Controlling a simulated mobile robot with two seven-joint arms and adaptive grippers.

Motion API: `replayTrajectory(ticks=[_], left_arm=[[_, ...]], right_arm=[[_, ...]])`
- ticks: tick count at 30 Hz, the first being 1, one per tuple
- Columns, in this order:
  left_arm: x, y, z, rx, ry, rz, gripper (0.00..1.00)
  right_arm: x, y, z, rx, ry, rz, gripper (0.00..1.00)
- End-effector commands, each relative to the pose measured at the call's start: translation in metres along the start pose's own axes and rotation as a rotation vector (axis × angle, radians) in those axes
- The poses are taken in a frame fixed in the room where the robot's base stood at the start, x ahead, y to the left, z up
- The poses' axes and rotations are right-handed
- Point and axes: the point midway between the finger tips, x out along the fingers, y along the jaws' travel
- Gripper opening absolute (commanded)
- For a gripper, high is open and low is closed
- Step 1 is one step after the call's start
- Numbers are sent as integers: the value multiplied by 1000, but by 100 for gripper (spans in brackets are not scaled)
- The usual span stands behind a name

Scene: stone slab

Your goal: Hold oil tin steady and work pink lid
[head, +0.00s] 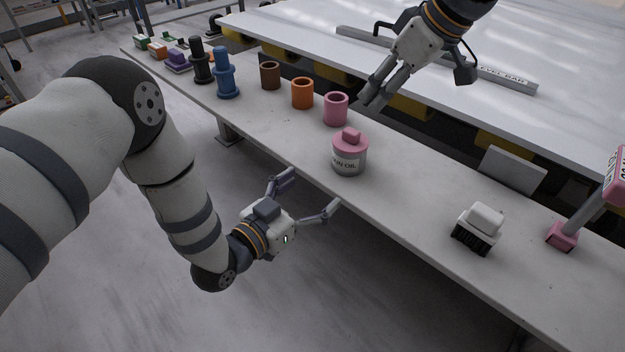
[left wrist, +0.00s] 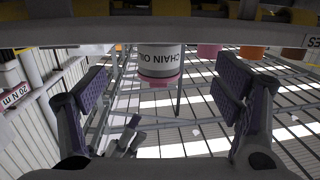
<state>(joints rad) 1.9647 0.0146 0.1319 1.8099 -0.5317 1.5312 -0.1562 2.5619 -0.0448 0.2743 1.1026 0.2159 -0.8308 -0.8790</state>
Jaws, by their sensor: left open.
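The oil tin (head: 348,160), grey with a white label, stands upright near the front edge of the bench. The pink lid (head: 350,141), with a raised grip bar, sits on top of it. In the left wrist view the tin (left wrist: 160,57) appears upside down, its pink lid (left wrist: 160,79) lowest, ahead between the fingers. My left gripper (head: 308,195) is open and empty in front of the bench edge, apart from the tin. My right gripper (head: 372,101) is above and behind the tin, fingers close together, holding nothing visible; its opening is unclear.
Behind left of the tin stand pink (head: 336,109), orange (head: 302,93) and brown (head: 270,75) cups, then blue (head: 224,75) and black (head: 200,62) pieces. A brush-like block (head: 478,228) and a pink-based tool (head: 562,235) are at right. The bench between tin and block is clear.

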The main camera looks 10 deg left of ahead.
Motion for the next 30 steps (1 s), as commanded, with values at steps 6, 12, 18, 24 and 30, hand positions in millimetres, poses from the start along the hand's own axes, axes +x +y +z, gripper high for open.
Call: replayTrajectory(ticks=[6, 12, 18, 24, 30], left_arm=[[21, 0, -24, 27, 88, 18, 84], [68, 2, -28, 26, 87, 18, 84], [110, 2, -30, 25, 83, 16, 84], [128, 2, -31, 24, 81, 16, 84], [130, 2, -31, 23, 79, 15, 84]], right_arm=[[0, 0, 0, 0, 0, 0, 33], [0, 0, 0, 0, 0, 0, 33], [0, 0, 0, 0, 0, 0, 33], [0, 0, 0, 0, 0, 0, 33], [0, 0, 0, 0, 0, 0, 33]])
